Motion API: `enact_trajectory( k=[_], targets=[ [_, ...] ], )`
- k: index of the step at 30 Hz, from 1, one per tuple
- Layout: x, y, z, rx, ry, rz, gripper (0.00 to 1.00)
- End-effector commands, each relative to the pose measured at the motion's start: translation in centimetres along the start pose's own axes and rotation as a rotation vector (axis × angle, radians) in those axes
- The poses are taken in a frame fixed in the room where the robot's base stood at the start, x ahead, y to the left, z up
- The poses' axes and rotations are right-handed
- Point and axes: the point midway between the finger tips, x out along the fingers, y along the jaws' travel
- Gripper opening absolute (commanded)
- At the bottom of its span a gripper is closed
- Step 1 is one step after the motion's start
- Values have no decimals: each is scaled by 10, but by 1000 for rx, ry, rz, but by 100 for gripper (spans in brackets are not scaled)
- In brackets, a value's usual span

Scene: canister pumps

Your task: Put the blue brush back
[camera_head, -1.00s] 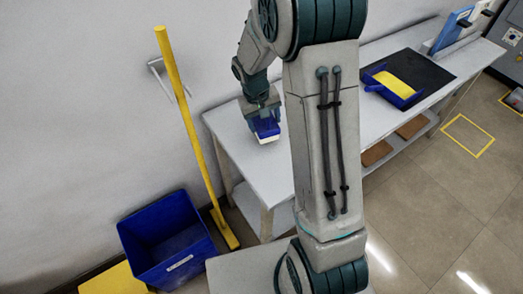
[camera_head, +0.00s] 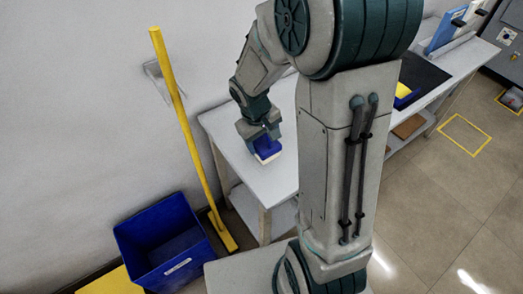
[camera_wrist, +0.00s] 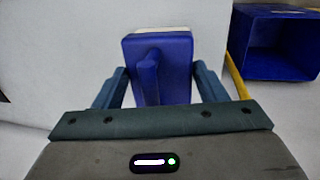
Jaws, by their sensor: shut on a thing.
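The blue brush (camera_head: 266,147) has a blue block, an upright blue handle and pale bristles underneath. In the wrist view the brush (camera_wrist: 172,62) lies between the two fingers, its handle toward me. My gripper (camera_head: 262,130) is shut on it by the handle, above the left end of the grey table (camera_head: 222,135). I cannot tell whether the bristles touch the tabletop. The finger contacts are partly hidden in the wrist view, where my gripper (camera_wrist: 162,90) also shows.
A blue bin (camera_head: 165,240) stands on the floor at lower left, beside a yellow-handled floor tool (camera_head: 180,110) leaning on the wall. A blue and yellow dustpan (camera_head: 404,91) on a black mat (camera_head: 428,72) is mostly behind my arm. Blue items (camera_head: 445,32) stand at the table's far end.

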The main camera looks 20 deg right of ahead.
Motion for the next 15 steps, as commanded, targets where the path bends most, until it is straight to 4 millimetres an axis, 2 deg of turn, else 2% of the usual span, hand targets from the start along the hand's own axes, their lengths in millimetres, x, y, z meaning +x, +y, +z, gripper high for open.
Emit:
enact_trajectory(
  k=[5,11,15],
  targets=[
    [8,-9,5,0,-1,0,44],
    [35,-15,5,-1,-3,-1,44],
    [43,-16,4,1,0,0,44]
  ],
)
